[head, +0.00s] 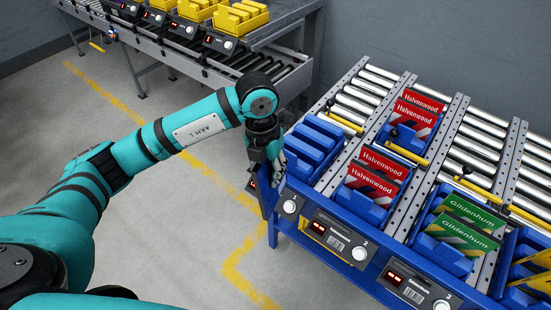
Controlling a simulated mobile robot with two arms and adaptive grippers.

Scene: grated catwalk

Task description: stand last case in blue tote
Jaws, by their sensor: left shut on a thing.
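My left gripper (275,172) points down at the front left corner of the left blue tote (311,150), just outside it. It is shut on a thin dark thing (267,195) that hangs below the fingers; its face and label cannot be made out. The left tote shows blue upright dividers and no labelled case. Red Halvenwood cases (372,182) stand tilted in blue totes on the middle lane, in a front and a back group. Green Gildenhum cases (462,230) stand in a blue tote further right. My right gripper is not in view.
The totes rest on a roller conveyor (368,90) with blue front panels, displays and knobs. Yellow stop bars (346,123) cross the lanes. A yellow-marked case (530,268) is at the right edge. Another conveyor with yellow totes (240,18) stands behind. The floor left is clear.

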